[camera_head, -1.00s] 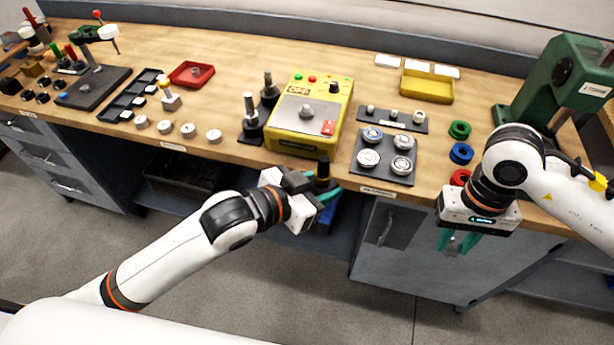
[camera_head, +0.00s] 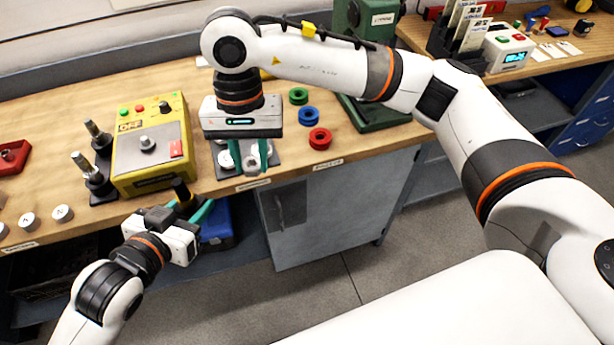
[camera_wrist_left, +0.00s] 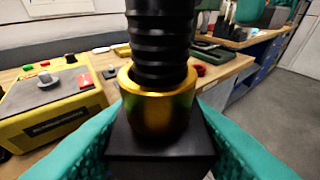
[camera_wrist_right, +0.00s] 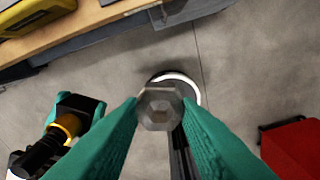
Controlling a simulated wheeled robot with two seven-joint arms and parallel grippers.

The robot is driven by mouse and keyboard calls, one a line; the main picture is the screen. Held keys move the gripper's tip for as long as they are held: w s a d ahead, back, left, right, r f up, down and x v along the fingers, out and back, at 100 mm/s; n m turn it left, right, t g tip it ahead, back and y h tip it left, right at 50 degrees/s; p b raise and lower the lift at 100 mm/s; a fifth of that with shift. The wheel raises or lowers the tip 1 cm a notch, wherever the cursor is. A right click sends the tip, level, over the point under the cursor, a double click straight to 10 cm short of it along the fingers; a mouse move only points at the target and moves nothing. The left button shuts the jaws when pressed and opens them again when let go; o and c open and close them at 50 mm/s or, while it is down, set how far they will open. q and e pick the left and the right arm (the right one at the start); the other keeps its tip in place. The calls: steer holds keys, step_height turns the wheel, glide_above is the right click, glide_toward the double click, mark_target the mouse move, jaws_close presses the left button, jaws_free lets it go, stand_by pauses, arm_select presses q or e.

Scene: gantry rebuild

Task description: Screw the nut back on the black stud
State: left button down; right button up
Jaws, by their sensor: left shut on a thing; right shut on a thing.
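The black threaded stud (camera_head: 181,190) stands upright on a black block (camera_wrist_left: 160,155), with a gold collar (camera_wrist_left: 158,105) around its foot. My left gripper (camera_head: 197,209) is shut on the block and holds it in front of the bench edge. My right gripper (camera_head: 250,158) is shut on a grey hexagonal nut (camera_wrist_right: 160,107), which sits between its fingertips in the right wrist view. The right gripper is above and to the right of the stud in the head view, apart from it. The stud also shows at the left of the right wrist view (camera_wrist_right: 45,150).
A yellow control box (camera_head: 150,145) stands on the bench behind the left gripper, beside two grey studs on black bases (camera_head: 95,180). Green, blue and red rings (camera_head: 319,138) lie to the right. A blue bin (camera_head: 216,228) sits below the bench top.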

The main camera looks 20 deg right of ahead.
mark_target(176, 184)
steer(key=a+r+m, duration=0.1)
steer(key=a+r, duration=0.2)
steer(key=a, duration=0.1)
steer(key=a+r+m, duration=0.1)
steer(key=a+r, duration=0.2)
steer(key=a, duration=0.1)
steer(key=a+r+m, duration=0.1)
steer(key=a+r, duration=0.2)
steer(key=a, duration=0.1)
steer(key=shift+s+r+m, duration=0.25)
steer(key=shift+m, duration=0.15)
steer(key=shift+d+f, duration=0.1)
steer(key=shift+f, duration=2.65)
steer(key=shift+f, duration=0.9)
steer(key=o, duration=1)
steer(key=shift+c, duration=0.2)
